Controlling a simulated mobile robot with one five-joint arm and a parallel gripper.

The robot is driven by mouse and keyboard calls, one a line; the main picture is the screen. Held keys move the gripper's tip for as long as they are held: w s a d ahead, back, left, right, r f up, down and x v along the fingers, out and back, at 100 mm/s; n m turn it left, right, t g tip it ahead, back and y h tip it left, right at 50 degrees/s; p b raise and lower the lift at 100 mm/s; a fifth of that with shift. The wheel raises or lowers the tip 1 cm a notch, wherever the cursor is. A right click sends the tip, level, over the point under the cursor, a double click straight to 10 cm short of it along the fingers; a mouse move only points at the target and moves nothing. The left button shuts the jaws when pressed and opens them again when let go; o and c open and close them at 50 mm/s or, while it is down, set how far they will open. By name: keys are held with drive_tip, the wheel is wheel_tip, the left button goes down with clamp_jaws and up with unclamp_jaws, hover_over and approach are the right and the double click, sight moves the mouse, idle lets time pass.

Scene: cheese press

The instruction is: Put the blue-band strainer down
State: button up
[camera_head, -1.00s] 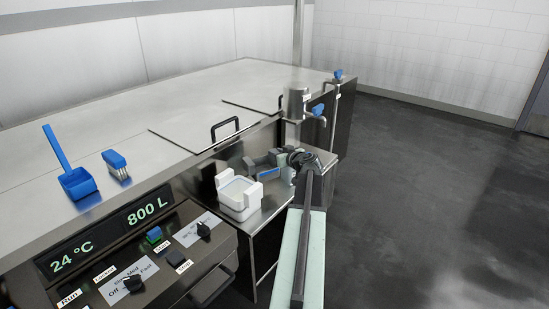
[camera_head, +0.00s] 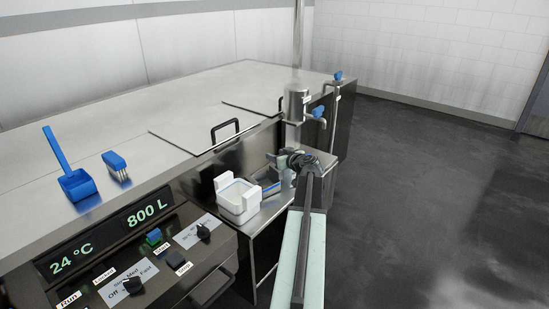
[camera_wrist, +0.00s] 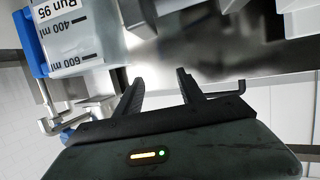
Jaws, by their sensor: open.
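The blue-band strainer (camera_head: 271,188) appears as a small grey piece with a blue strip. It rests low on the steel side shelf, just right of the white tub (camera_head: 238,204). My gripper (camera_head: 277,163) is just above and behind it in the head view, apparently clear of it. In the wrist view my gripper (camera_wrist: 160,82) is open, with nothing between its two dark fingers. My forearm hides part of the shelf. I cannot make out the strainer surely in the wrist view.
A measuring jug (camera_wrist: 75,35) marked in ml is close to my gripper in the wrist view. Taps (camera_head: 318,111) stand behind the shelf. The vat's lid handle (camera_head: 225,130) is to the left. Open floor (camera_head: 430,200) lies to the right.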

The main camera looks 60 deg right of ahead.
drive_tip(key=p+v, duration=0.2)
drive_tip(key=v, duration=1)
drive_tip(key=shift+p, duration=0.3)
drive_tip(key=shift+r, duration=0.15)
